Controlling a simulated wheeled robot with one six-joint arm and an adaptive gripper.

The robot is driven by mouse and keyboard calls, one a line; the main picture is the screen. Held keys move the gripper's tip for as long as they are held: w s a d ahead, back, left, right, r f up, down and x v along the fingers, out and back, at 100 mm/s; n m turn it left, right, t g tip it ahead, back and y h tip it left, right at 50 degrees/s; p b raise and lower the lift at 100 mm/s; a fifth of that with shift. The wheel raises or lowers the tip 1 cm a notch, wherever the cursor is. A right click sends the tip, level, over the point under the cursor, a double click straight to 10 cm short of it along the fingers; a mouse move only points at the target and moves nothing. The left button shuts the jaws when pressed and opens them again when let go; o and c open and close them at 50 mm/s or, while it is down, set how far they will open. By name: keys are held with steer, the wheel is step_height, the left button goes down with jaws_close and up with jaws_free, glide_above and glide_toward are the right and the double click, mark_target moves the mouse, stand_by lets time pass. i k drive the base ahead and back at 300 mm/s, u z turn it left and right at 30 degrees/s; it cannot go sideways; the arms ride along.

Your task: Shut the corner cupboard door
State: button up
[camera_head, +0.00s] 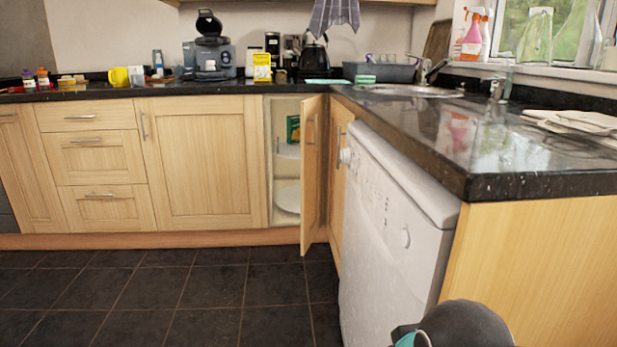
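The corner cupboard door (312,170) is a narrow wooden door with a bar handle. It stands open, swung out toward me at the inner corner of the counter. The corner cupboard's inside (285,168) shows to the left of the door, with pale round shelves and a green and yellow box (293,129) on the upper one. A dark rounded part with a teal edge, which looks like part of my arm, shows at the bottom right. My gripper's fingers are not visible, and nothing of mine touches the door.
A white dishwasher (392,225) stands along the right, under the dark granite worktop (440,140), whose corner juts toward me. Closed cupboards (200,165) and drawers (95,160) line the left. The dark tiled floor (190,300) is clear.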

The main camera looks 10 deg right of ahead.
mark_target(311, 109)
steer(key=u, duration=0.2)
steer(key=k, duration=0.85)
steer(key=u, duration=1)
steer(key=i, duration=2)
steer(key=z, duration=1.6)
steer(key=i, duration=0.7)
steer(key=z, duration=0.75)
